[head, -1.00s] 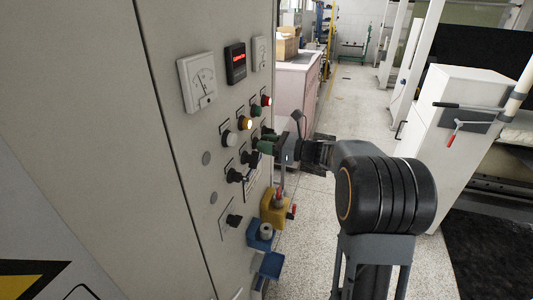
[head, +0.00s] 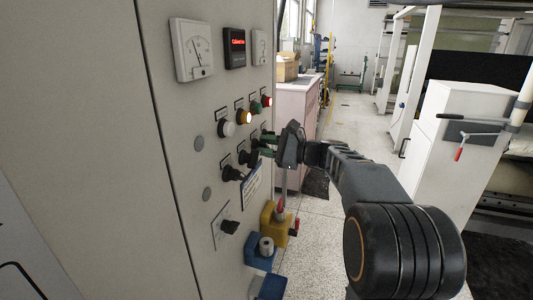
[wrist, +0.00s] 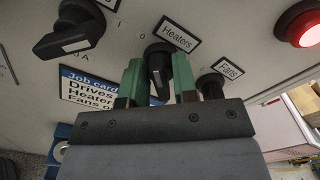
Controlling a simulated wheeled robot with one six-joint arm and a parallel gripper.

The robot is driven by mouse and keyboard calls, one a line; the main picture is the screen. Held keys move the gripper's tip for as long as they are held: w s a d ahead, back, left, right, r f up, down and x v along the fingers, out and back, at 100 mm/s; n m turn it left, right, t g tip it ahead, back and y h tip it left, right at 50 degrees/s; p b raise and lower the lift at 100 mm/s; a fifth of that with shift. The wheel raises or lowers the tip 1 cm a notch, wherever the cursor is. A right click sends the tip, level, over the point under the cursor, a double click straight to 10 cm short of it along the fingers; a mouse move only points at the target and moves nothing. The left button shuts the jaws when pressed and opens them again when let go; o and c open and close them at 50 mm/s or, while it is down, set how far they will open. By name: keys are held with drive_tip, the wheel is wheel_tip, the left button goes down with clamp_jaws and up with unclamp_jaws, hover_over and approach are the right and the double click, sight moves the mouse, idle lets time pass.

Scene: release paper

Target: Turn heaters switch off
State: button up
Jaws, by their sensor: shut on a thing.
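The heaters switch (wrist: 160,66) is a black rotary knob under a "Heaters" label (wrist: 179,35) in the wrist view. Its handle stands roughly upright in that picture. My gripper (wrist: 158,72) is shut on the knob, one green finger on each side. In the head view my gripper (head: 268,146) reaches the grey control panel (head: 170,140) from the right. The fingers and my gripper body largely hide the heaters knob there. Marks "1" and "0" show to the left of the knob in the wrist view.
A fans knob (wrist: 210,85) sits close on the right, and a larger black knob (wrist: 70,32) on the left. A lit red lamp (wrist: 300,27) is at the upper right. Below the knobs, yellow (head: 275,226) and blue (head: 259,254) blocks jut from the panel.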

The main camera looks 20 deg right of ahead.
drive_tip(key=shift+n, duration=0.3)
idle(0.4)
drive_tip(key=o, duration=0.7)
drive_tip(key=shift+c, duration=0.2)
drive_tip(key=v, duration=1.4)
drive_tip(key=shift+b, duration=0.4)
drive_tip(key=shift+a, duration=0.1)
